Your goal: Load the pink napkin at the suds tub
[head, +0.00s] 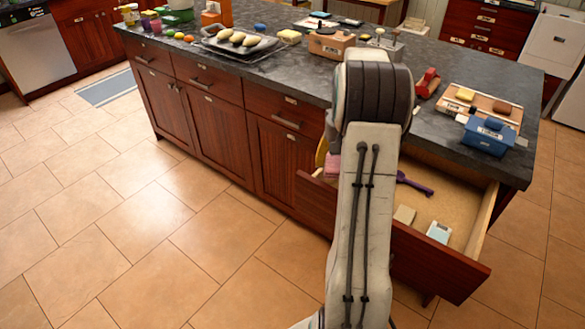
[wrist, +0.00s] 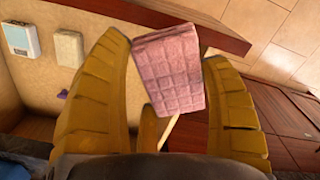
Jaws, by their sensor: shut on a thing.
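The pink napkin (wrist: 170,70) is a folded, waffle-patterned block in the wrist view. My gripper (wrist: 163,52) is shut on it, with a yellow ridged finger on each side. In the head view a bit of the napkin (head: 332,164) shows left of my arm, by the left end of the open drawer (head: 440,262). A yellow finger of my gripper (head: 321,152) shows just above it; my arm hides the rest. I cannot make out for certain which thing is the suds tub.
The drawer holds a beige block (head: 404,215), a pale blue-white box (head: 437,232) and a purple tool (head: 414,184). The dark countertop (head: 440,142) above carries a blue box (head: 487,137), a wooden tray and several other items.

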